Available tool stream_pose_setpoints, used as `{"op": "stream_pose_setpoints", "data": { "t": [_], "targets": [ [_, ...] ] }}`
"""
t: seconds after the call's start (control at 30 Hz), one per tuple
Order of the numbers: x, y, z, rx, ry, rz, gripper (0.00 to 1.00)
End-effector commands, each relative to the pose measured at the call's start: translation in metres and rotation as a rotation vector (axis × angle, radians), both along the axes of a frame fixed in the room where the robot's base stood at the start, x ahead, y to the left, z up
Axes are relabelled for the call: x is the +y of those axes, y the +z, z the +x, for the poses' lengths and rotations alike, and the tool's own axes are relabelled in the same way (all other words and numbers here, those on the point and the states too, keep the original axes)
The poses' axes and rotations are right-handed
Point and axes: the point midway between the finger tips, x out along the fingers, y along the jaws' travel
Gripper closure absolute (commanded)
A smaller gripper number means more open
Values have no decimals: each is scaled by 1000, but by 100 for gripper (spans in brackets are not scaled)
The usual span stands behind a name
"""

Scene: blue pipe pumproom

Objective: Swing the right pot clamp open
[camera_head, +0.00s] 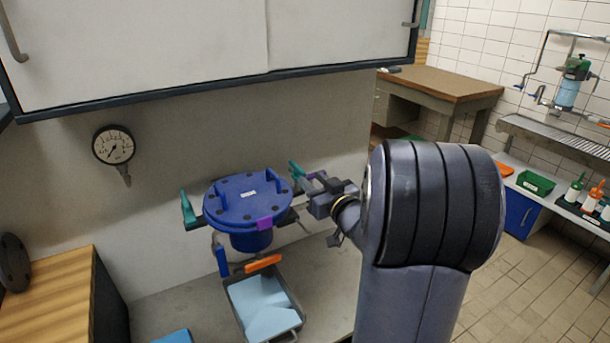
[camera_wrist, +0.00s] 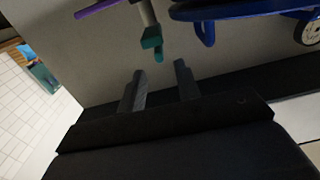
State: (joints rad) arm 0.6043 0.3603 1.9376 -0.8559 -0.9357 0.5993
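The blue pot (camera_head: 250,240) has a round blue bolted lid with two raised handles. The right pot clamp (camera_head: 296,171) shows a teal handle at the lid's right rim, close to my gripper (camera_head: 322,196). In the wrist view the teal handle (camera_wrist: 152,40) lies just beyond my gripper (camera_wrist: 160,70), whose two fingers are apart with nothing between them. The handle appears apart from the fingertips. The left pot clamp (camera_head: 187,208) has a similar teal handle at the lid's left side. My gripper partly hides the right clamp's base.
A pressure gauge (camera_head: 114,146) is on the wall behind. A white cabinet (camera_head: 150,45) overhangs the pot area. A wooden block (camera_head: 45,300) stands at left.

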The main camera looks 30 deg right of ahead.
Motion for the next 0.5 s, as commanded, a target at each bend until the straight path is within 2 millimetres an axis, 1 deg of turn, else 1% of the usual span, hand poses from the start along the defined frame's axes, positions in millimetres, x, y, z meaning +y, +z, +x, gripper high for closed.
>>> {"op": "stream_pose_setpoints", "data": {
  "t": [0.03,0.1,0.2,0.33,0.5],
  "targets": [
    [-2,0,-11,-2,-4,0,68],
    [-2,0,-23,-1,-4,-1,68],
    [-3,1,-35,-2,-3,-1,68],
    [-3,0,-44,-1,-2,1,68],
    [-2,0,-46,-1,0,0,68]
  ]
}}
